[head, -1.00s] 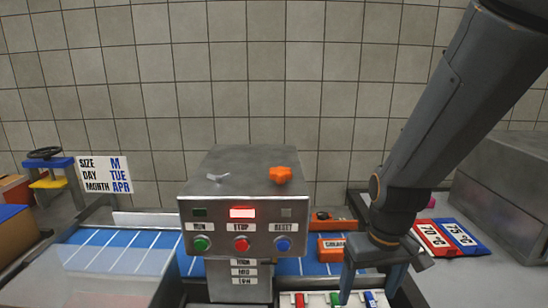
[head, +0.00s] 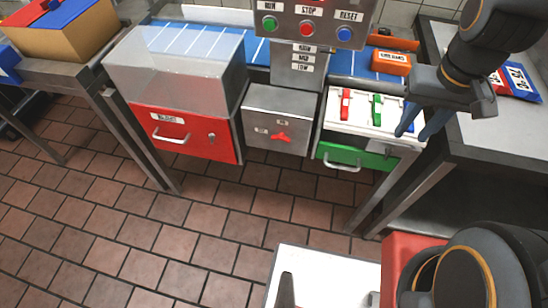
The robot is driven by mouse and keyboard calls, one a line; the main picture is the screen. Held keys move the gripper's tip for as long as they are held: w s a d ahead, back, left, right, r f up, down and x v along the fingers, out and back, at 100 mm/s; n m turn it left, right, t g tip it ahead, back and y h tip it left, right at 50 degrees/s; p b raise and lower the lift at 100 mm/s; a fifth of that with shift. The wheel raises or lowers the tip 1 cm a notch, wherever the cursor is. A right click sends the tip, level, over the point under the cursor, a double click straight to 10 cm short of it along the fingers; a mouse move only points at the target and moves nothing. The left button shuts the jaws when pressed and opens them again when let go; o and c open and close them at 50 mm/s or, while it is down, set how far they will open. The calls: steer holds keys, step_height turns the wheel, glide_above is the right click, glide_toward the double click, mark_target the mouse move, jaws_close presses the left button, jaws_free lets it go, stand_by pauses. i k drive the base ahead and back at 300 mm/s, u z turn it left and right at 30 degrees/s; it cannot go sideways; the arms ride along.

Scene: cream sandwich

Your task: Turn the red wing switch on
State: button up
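The red wing switch (head: 282,138) is a small winged knob on the front of a grey metal box (head: 262,110), below the control panel. It looks roughly level with a slight tilt, and small labels beside it are too small to read. My gripper (head: 413,134) points down to the right of it, over the right end of the white lever panel (head: 360,122). Its two fingers are apart, with nothing seen held between them. The blue lever (head: 408,110) is partly hidden behind the fingers.
A red drawer (head: 185,134) under a clear cover stands left of the grey box. A green drawer (head: 355,156) sits to the right, under red (head: 346,104) and green (head: 377,107) levers. The control panel (head: 318,22) overhangs above. The tiled floor (head: 200,215) in front is clear.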

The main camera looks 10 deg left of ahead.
mark_target(282, 136)
steer(key=k, duration=0.15)
steer(key=u, duration=1.25)
steer(key=i, duration=0.55)
steer(key=u, duration=0.15)
steer(key=k, duration=1.15)
steer(key=z, duration=0.2)
